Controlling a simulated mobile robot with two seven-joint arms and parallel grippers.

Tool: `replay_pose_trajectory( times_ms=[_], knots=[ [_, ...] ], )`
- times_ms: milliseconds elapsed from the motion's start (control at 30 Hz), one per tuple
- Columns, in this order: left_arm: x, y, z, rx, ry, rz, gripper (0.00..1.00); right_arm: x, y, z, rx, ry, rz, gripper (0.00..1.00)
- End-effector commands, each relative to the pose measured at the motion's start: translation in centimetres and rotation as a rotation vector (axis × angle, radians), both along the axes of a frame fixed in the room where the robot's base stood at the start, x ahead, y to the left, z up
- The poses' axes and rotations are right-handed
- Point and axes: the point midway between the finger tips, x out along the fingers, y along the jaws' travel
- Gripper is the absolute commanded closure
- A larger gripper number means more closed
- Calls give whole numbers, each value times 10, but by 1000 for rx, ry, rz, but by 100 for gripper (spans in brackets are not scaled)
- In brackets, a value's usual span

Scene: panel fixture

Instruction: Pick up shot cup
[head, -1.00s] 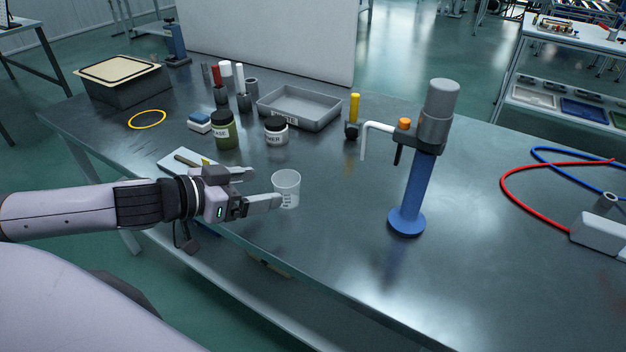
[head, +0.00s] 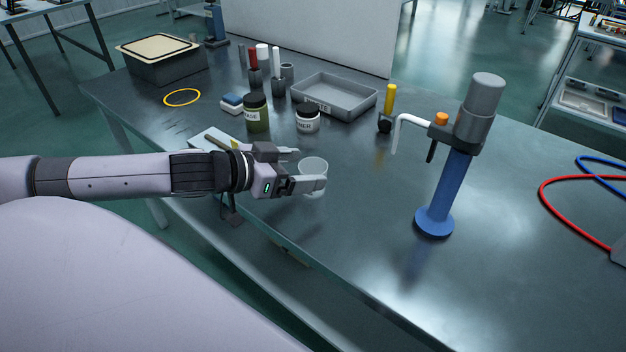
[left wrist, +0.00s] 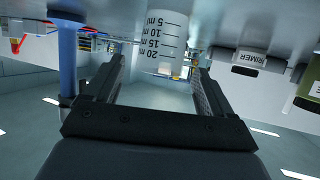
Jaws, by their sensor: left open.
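The shot cup (head: 314,166) is a clear, upright cup with ml markings, standing on the metal table near its front edge. My left gripper (head: 311,168) is at the cup, its fingers level and open. One finger passes in front of the cup and hides part of it. In the left wrist view the picture is turned over, and the cup (left wrist: 160,40) shows ahead between the two open fingers (left wrist: 159,75). I cannot tell whether either finger touches it. My right gripper is not in view.
A grey tray (head: 345,105) lies farther back. A blue post (head: 444,195) with a clamp and white hooked rod stands to the right. The table between cup and post is clear.

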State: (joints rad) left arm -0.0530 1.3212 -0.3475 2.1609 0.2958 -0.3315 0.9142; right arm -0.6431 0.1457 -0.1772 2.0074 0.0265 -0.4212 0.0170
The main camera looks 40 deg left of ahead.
Motion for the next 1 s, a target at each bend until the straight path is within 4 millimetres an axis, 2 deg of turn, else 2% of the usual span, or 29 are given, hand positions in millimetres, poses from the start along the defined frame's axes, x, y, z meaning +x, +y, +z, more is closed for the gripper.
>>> replay_pose_trajectory(
  times_ms=[633,1000],
  knots=[
    [39,-17,-16,-1,-2,1,16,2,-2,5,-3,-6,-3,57],
    [43,-19,-19,0,1,0,16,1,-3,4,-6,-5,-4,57]
  ],
)
